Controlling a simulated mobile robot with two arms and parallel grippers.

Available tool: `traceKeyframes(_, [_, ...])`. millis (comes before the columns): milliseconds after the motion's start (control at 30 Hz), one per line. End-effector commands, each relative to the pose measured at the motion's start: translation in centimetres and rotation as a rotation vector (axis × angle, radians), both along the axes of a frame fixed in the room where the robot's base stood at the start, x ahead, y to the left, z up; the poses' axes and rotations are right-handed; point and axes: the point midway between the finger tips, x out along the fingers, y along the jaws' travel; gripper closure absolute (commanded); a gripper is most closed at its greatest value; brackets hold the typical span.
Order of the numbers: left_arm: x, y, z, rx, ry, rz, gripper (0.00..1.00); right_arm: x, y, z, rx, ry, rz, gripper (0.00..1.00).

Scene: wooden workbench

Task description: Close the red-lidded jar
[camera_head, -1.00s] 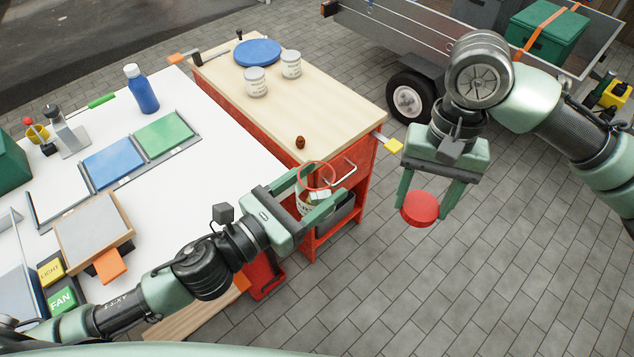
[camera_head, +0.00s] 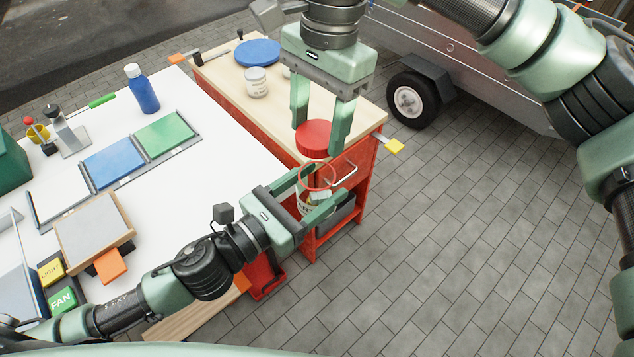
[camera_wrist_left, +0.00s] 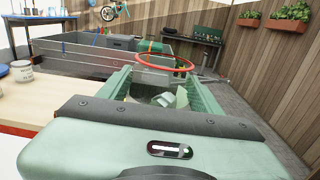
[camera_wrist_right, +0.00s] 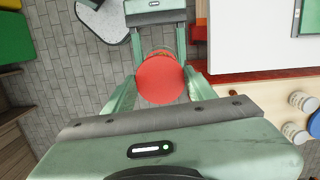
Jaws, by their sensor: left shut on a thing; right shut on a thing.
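The clear jar (camera_head: 307,203) has a red rim and pale pieces inside. My left gripper (camera_head: 322,192) is shut on its body and holds it in the air by the bench corner. In the left wrist view the red ring of the jar (camera_wrist_left: 168,57) shows between the fingers. The red lid (camera_head: 313,138) is in my right gripper (camera_head: 320,135), which is shut on it from above. The lid is just above the jar's mouth and looks apart from it. In the right wrist view the lid (camera_wrist_right: 160,80) covers most of the jar.
The wooden bench top (camera_head: 330,130) with red sides stands behind the jar. On it are a blue disc (camera_head: 257,52) and white cans (camera_head: 256,82). A white table (camera_head: 200,175) with panels and a blue bottle (camera_head: 142,90) is at left. A trailer (camera_head: 480,70) stands at the back right.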

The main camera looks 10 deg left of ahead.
Motion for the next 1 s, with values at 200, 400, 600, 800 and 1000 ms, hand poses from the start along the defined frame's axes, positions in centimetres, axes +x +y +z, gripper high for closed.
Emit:
traceKeyframes(200, [0.0, 0.0, 0.2, -0.001, -0.003, -0.001, 1.0, 0.0, 0.0, -0.3, -0.001, 0.001, 0.001, 0.81])
traceKeyframes(400, [0.0, 0.0, 0.2, -0.001, -0.003, -0.001, 1.0, 0.0, -0.1, -1.8, 0.0, 0.001, 0.001, 0.81])
traceKeyframes(600, [0.0, 0.0, 0.2, -0.002, -0.004, -0.001, 1.0, 0.0, 0.0, -3.6, 0.0, 0.0, 0.001, 0.81])
traceKeyframes(800, [0.0, 0.0, 0.2, -0.001, -0.003, -0.001, 1.0, 0.0, 0.0, -4.0, 0.0, 0.0, 0.002, 0.81])
traceKeyframes(1000, [0.0, 0.0, 0.2, -0.001, -0.003, -0.001, 1.0, -0.1, 0.0, -4.0, 0.003, 0.004, 0.002, 0.81])
